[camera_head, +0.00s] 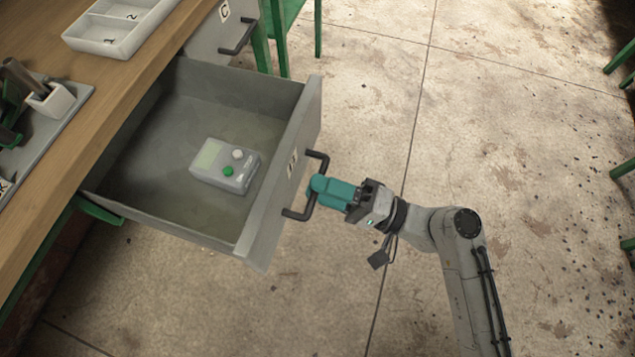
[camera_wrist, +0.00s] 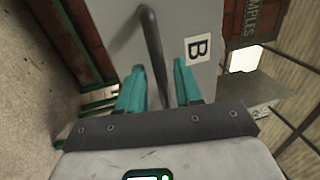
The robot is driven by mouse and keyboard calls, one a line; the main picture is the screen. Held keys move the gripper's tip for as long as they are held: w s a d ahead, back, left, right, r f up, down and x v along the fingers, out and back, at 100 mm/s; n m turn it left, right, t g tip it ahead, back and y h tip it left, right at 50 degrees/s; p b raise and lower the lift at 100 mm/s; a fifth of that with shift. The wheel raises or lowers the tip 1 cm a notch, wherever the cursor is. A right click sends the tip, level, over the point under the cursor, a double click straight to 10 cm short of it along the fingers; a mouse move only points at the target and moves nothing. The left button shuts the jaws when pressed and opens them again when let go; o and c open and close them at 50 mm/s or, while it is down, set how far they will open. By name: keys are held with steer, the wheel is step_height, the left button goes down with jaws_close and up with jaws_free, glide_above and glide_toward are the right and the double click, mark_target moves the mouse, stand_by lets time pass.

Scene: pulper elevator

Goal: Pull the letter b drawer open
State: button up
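The grey drawer lettered B (camera_head: 262,215) stands pulled well out from the wooden table in the head view. Its label B also shows on the drawer front in the wrist view (camera_wrist: 198,48). The dark bar handle (camera_head: 324,161) is on that front. My gripper (camera_head: 319,185) has its teal fingertips at the middle of the handle. In the wrist view the handle bar (camera_wrist: 152,45) runs between the two fingers (camera_wrist: 159,78), with gaps beside it, so the gripper looks open around the bar. A grey device (camera_head: 225,165) with a green and a white button lies inside the drawer.
A drawer lettered C (camera_head: 212,40) is farther back along the table. A white divided tray (camera_head: 118,47) and a grey tray with tools (camera_head: 60,125) are on the table top (camera_head: 125,85). The concrete floor (camera_head: 480,130) right of the drawer is clear. Green legs stand at the right edge.

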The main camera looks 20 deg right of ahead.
steer(key=v, duration=0.9)
steer(key=shift+d, duration=0.15)
steer(key=shift+s, duration=0.15)
